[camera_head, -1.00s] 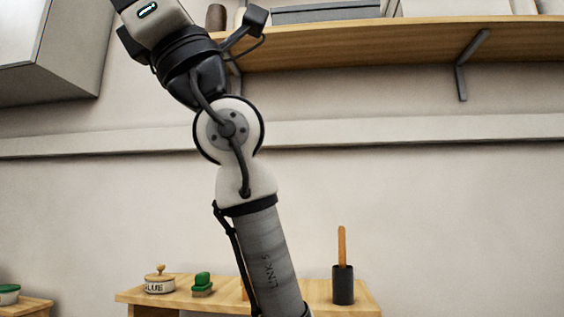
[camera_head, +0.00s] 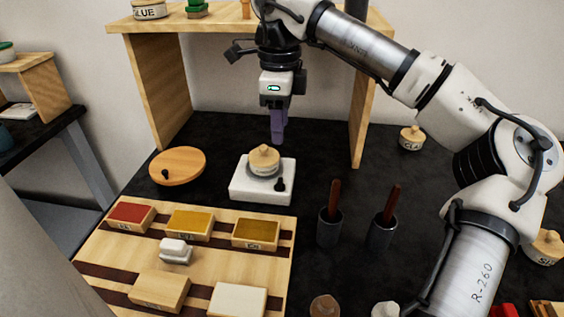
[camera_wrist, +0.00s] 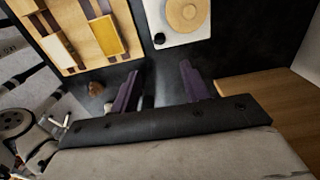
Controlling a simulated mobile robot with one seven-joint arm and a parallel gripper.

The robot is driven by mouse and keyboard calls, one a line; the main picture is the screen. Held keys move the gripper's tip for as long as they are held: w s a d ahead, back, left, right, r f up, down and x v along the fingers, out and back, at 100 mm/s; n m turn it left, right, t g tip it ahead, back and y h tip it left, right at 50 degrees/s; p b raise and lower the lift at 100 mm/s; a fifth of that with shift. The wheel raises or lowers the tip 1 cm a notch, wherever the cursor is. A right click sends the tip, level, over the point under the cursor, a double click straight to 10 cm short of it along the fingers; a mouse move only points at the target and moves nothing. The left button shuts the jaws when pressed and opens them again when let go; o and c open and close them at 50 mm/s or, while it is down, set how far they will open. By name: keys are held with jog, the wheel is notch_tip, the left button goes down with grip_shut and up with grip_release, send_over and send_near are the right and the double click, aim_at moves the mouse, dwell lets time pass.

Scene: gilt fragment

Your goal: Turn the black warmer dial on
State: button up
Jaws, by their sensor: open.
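The white warmer (camera_head: 250,188) stands on the black worktop with a wooden lidded pot (camera_head: 264,158) on its round grey plate. Its black dial (camera_head: 280,184) is on the front right of its top, with a small upright part. The dial also shows in the wrist view (camera_wrist: 159,39) at the warmer's near corner. My gripper (camera_head: 277,140) points down with purple fingers, just behind the pot in the head view. In the wrist view its fingers (camera_wrist: 160,80) are apart with nothing held. It is apart from the dial. I cannot tell whether the dial is on.
A wooden shelf unit (camera_head: 147,85) stands around my gripper at the back. A round wooden board (camera_head: 178,164) lies left of the warmer. A wooden tray (camera_head: 215,262) with colored blocks is in front. Two dark cups (camera_head: 329,227) with brown handles stand at front right.

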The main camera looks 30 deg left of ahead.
aim_at(280, 181)
notch_tip(280, 181, down, 14)
jog(key=shift+r+p, duration=0.25)
jog(key=shift+p, duration=0.45)
jog(key=c, duration=1)
